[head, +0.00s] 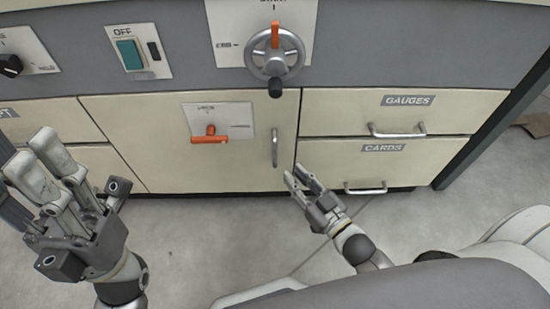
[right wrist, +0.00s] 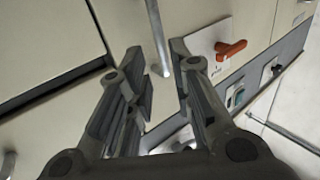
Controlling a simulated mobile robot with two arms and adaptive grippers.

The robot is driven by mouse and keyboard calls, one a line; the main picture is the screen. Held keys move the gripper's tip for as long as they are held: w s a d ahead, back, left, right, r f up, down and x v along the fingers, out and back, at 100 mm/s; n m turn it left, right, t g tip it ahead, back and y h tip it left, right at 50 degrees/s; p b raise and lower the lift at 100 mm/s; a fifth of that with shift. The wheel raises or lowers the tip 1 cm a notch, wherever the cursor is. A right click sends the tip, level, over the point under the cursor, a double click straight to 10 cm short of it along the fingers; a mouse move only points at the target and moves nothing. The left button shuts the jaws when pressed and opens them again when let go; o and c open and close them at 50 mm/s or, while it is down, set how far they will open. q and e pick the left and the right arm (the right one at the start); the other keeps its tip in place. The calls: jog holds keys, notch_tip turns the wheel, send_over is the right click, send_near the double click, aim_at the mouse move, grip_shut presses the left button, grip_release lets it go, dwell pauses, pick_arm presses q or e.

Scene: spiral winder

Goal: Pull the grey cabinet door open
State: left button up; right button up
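The cabinet door (head: 240,178) looks cream rather than grey and appears shut. Its vertical metal bar handle (head: 274,148) is near its right edge. An orange lever (head: 209,138) on the door's white plate points sideways. My right gripper (head: 297,177) is open and empty, just below and right of the handle. In the right wrist view the handle (right wrist: 157,38) appears in the gap between the open fingers (right wrist: 155,55), with neither finger closed on it. My left gripper (head: 35,155) is open and empty at the far left, away from the handle.
Drawers marked GAUGES (head: 345,101) and CARDS (head: 330,152), with bar handles, are right of the door. A handwheel (head: 275,64) and a green switch (head: 130,54) are on the grey panel above. The floor (head: 215,235) in front of the door is clear.

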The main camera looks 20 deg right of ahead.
aim_at(276, 156)
jog(key=b+x, duration=0.3)
jog(key=x, duration=0.6)
jog(key=shift+w+f, duration=0.1)
jog(key=shift+w, duration=0.2)
grip_shut()
